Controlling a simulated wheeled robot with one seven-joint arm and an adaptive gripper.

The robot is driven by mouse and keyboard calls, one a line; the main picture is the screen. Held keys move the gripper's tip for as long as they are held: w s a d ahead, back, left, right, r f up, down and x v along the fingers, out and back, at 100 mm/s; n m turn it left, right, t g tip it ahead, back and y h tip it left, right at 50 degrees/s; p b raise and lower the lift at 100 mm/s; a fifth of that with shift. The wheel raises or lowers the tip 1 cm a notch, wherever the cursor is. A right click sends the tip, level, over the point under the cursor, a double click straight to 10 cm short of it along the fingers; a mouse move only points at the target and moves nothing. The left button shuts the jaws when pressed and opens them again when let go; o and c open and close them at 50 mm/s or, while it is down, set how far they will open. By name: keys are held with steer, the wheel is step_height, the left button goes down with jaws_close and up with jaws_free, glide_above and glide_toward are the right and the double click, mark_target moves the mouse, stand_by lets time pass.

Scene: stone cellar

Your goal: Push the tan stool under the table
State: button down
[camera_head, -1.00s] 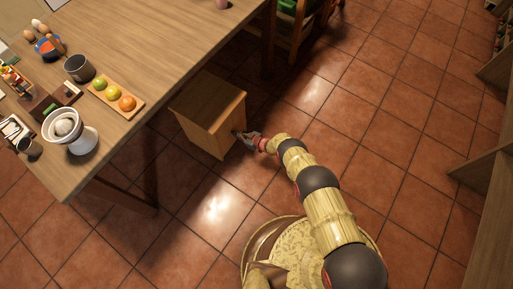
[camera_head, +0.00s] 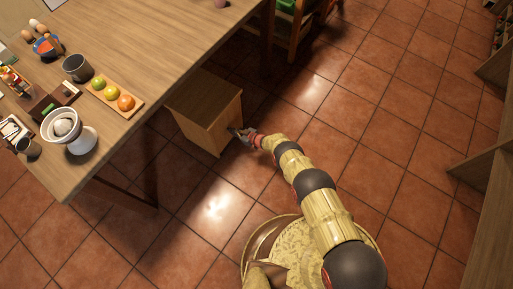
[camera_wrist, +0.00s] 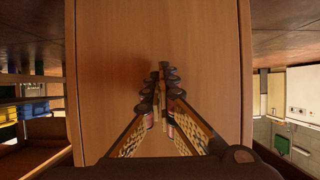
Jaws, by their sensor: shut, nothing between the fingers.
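The tan stool (camera_head: 203,108) is a boxy wooden block standing upright on the tiled floor at the table's long edge. Its far left part lies beneath the wooden table (camera_head: 150,45), and its near right part sticks out. My gripper (camera_head: 239,134) is shut and empty, with its tips at the stool's right-hand side face. In the wrist view the stool's flat panel (camera_wrist: 110,70) fills the middle, and the shut fingertips (camera_wrist: 163,80) point at it. They look to be touching or very close to it; I cannot tell which.
On the table are a fruit board (camera_head: 115,95), a dark mug (camera_head: 77,67), a white mortar (camera_head: 70,130) and several small items. A table leg (camera_head: 130,193) stands left of the stool. A chair with green (camera_head: 288,8) is behind.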

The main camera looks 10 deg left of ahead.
steer(key=shift+w+a+r, duration=0.1)
steer(key=shift+w+a, duration=0.15)
steer(key=shift+a, duration=0.25)
steer(key=shift+w+a, duration=0.2)
steer(key=shift+a, duration=0.3)
